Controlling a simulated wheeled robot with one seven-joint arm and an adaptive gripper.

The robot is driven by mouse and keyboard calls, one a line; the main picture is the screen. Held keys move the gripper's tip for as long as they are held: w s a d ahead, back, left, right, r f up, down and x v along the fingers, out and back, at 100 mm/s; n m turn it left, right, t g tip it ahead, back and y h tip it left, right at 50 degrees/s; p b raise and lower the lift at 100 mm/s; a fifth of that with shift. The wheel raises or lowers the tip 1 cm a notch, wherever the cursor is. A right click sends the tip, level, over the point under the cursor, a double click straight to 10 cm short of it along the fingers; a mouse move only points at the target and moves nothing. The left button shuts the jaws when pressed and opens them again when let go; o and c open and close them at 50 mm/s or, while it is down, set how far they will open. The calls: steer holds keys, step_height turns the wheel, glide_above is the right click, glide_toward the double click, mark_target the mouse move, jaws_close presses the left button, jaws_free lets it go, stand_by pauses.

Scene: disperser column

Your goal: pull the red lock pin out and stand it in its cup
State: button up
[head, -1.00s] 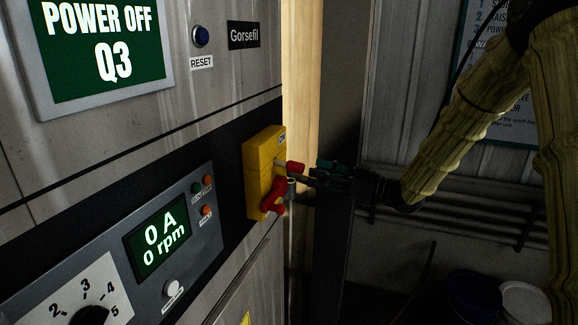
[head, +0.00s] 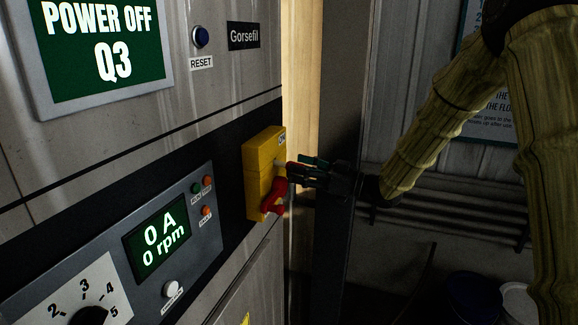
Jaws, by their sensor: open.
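The yellow switch box (head: 262,165) is mounted on the cabinet front and carries a red rotary handle (head: 275,196). The red lock pin (head: 292,168) sticks out from the box face above the handle, with its pale shaft at the box; only a little of its red head shows. My gripper (head: 303,169), with green on its fingers, is open at the pin's head and partly covers it. I cannot tell whether the fingers touch the pin. I see no cup for the pin.
A dark post (head: 333,240) stands behind my gripper. A blue tub (head: 474,297) and white tub (head: 516,302) stand low at right.

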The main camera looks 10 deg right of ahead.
stand_by(0.9)
jaws_close()
steer(key=shift+s+d, duration=0.15)
steer(key=shift+s, duration=0.05)
steer(key=shift+s+d+f, duration=0.1)
steer(key=shift+s+d, duration=0.25)
steer(key=shift+d, duration=0.2)
steer(key=shift+s+d, duration=0.15)
steer(key=shift+d, duration=0.05)
steer(key=shift+v, duration=1.85)
